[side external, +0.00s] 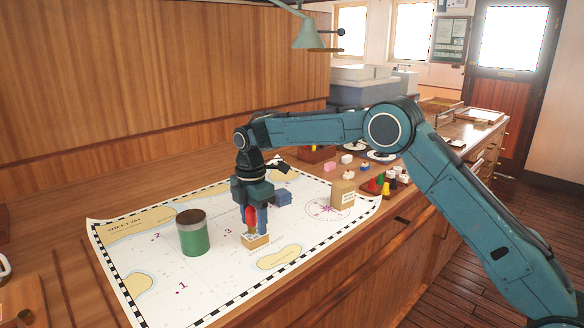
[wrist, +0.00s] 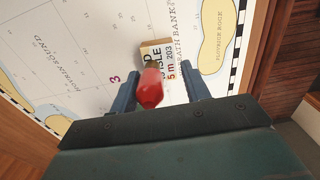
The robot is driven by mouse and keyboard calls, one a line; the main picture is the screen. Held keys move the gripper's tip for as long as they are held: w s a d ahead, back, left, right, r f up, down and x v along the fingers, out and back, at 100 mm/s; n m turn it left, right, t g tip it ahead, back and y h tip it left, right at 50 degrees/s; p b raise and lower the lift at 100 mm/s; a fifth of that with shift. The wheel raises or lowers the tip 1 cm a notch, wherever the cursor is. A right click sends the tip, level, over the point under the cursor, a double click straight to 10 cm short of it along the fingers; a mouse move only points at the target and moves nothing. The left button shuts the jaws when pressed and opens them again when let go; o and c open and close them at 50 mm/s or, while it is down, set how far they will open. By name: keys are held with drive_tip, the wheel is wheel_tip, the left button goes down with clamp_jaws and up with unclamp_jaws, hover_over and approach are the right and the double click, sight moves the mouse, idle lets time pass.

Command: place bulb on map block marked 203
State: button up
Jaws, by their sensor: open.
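A red bulb (side external: 249,214) is upright between my gripper's fingers, its lower end at the top of a small tan block (side external: 255,241) on the chart. In the wrist view the red bulb (wrist: 151,88) shows from above, and the block (wrist: 160,46) behind it carries print that includes "5 m 203". My gripper (side external: 252,228) points straight down over the block. In the wrist view my gripper (wrist: 159,86) is open, with a finger on either side of the bulb. The contact between bulb and block is partly hidden.
A green jar with a brown lid (side external: 194,236) stands left of my gripper. Several coloured bulbs (side external: 382,183) stand beyond the chart. The chart's front (side external: 215,285) is clear.

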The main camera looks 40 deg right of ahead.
sight(253, 210)
drive_tip(key=shift+r, duration=0.2)
wheel_tip(253, 210, up, 12)
drive_tip(key=shift+f, duration=0.25)
drive_tip(key=shift+r, duration=0.2)
idle(0.7)
drive_tip(key=s+d+r+m+t, duration=0.1)
drive_tip(key=s+d+r+m, duration=0.15)
drive_tip(key=s, duration=0.45)
drive_tip(key=s+d+r+m+t, duration=0.1)
drive_tip(key=s+r+m, duration=0.3)
drive_tip(key=s, duration=0.2)
drive_tip(key=s+d+r+m+t, duration=0.1)
drive_tip(key=s+d+r+m, duration=0.2)
drive_tip(key=s, duration=0.4)
drive_tip(key=s+f+m+t, duration=0.1)
drive_tip(key=s+f+m, duration=0.3)
drive_tip(key=s, duration=0.6)
drive_tip(key=s+d+f+m+t, duration=0.1)
drive_tip(key=s+f+m, duration=0.3)
drive_tip(key=s, duration=0.6)
drive_tip(key=shift+s+d+f+t, duration=0.25)
drive_tip(key=shift+s+f+t, duration=0.05)
